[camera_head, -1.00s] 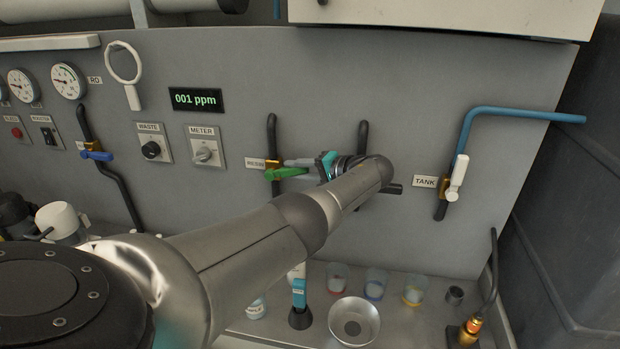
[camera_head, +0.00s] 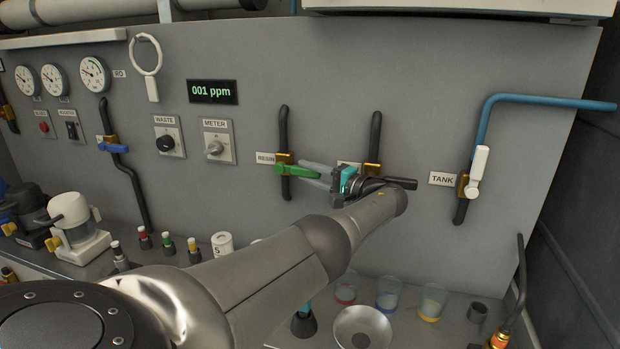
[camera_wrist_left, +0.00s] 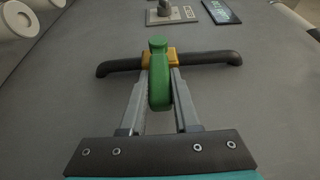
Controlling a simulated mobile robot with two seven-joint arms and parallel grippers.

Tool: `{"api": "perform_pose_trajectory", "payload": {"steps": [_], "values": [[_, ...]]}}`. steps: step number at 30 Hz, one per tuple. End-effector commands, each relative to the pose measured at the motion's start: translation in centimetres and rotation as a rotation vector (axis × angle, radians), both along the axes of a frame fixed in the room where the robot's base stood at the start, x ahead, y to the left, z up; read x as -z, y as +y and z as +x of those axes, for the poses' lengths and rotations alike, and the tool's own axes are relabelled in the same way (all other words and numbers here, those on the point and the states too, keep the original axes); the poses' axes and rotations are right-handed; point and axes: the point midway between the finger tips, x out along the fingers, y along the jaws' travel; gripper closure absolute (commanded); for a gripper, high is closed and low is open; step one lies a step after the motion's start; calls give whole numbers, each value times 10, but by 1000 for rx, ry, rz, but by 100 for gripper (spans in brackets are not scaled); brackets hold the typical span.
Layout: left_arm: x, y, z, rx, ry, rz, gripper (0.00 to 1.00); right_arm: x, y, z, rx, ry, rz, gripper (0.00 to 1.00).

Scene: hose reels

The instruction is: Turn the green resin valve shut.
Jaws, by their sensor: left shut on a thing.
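The green resin valve handle (camera_head: 296,170) sits on a brass body (camera_head: 284,159) beside the RESIN label (camera_head: 265,158). It points right, crosswise to its upright black pipe (camera_head: 284,124). My left gripper (camera_head: 315,173) comes in from the right, with its fingers along the handle. In the left wrist view the green handle (camera_wrist_left: 159,86) lies between the two fingers of my left gripper (camera_wrist_left: 160,100), which is shut on it. The handle stands square to the black pipe there. My right gripper is in neither view.
Close on the right, behind my wrist, stands another black pipe (camera_head: 375,133) with a brass valve body. The white TANK valve handle (camera_head: 478,170) is farther right. Cups (camera_head: 388,292) and a metal bowl (camera_head: 362,328) stand on the shelf below my arm. The display (camera_head: 212,92) reads 001 ppm.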

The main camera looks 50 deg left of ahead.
Motion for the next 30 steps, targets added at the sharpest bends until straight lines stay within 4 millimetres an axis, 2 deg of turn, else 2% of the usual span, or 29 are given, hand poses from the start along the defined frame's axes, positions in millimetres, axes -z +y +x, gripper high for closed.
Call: {"api": "perform_pose_trajectory", "payload": {"steps": [14,15,22,30], "values": [[0,1,0,2,7,10,100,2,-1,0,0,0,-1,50],[0,1,0,2,7,10,66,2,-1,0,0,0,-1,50],[0,1,0,0,5,8,40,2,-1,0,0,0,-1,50],[0,-1,0,0,4,6,40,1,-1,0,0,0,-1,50]]}}
